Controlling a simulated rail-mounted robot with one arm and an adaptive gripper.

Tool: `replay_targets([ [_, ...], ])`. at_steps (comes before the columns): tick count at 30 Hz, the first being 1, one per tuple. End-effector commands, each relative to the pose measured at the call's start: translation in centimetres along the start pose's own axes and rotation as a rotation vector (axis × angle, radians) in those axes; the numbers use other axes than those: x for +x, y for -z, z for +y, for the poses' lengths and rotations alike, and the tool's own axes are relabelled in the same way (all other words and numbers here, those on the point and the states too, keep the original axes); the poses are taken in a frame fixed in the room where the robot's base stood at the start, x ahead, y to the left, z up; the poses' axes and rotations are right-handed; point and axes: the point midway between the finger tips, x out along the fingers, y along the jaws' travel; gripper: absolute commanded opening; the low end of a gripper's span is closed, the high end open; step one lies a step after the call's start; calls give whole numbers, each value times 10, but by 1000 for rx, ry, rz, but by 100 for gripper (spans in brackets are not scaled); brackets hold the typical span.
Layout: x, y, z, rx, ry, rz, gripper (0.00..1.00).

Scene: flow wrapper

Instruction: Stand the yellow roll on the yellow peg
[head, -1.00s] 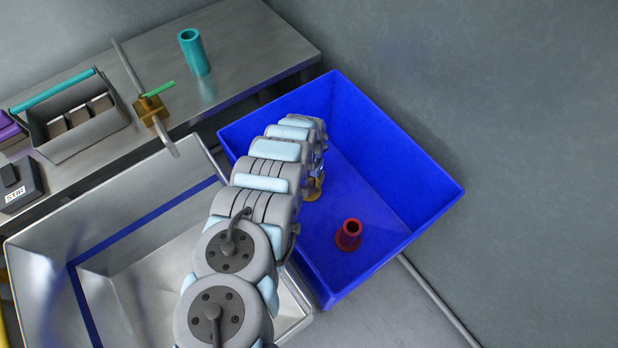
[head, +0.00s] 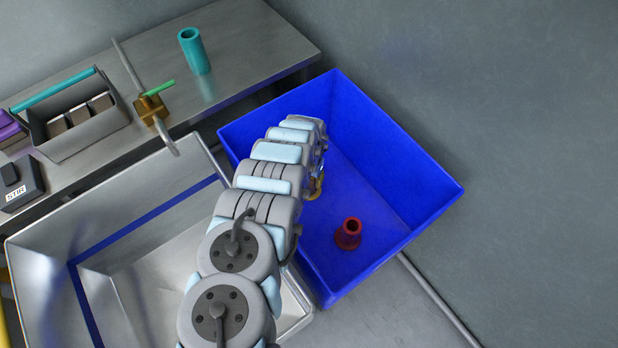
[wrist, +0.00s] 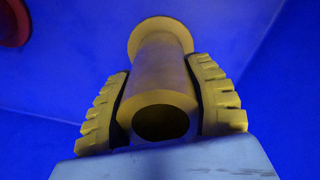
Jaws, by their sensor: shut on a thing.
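The yellow roll (wrist: 160,75), a hollow tube with its dark open end towards the camera, sits between the fingers of my gripper (wrist: 159,72) in the wrist view. The gripper is shut on its sides. A wider yellow disc (wrist: 160,30) shows at the roll's far end; I cannot tell whether it is the yellow peg's base or a flange of the roll. In the head view my arm hides most of the gripper and roll; only a small yellow part (head: 317,188) shows inside the blue bin. No separate yellow peg is identifiable.
The blue bin (head: 420,190) has high walls around the gripper. A red flanged tube (head: 348,233) stands on its floor to the right; its edge also shows in the wrist view (wrist: 12,22). A teal tube (head: 194,52) stands on the metal bench (head: 235,45).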

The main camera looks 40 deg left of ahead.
Motion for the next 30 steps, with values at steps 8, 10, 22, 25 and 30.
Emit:
replay_targets([
  [8, 2, 1, 0, 0, 1, 1, 14],
  [10, 2, 1, 0, 0, 1, 1, 14],
  [22, 2, 0, 0, 0, 1, 1, 84],
  [25, 3, 0, 0, 0, 1, 1, 84],
  [30, 3, 0, 0, 0, 1, 1, 84],
])
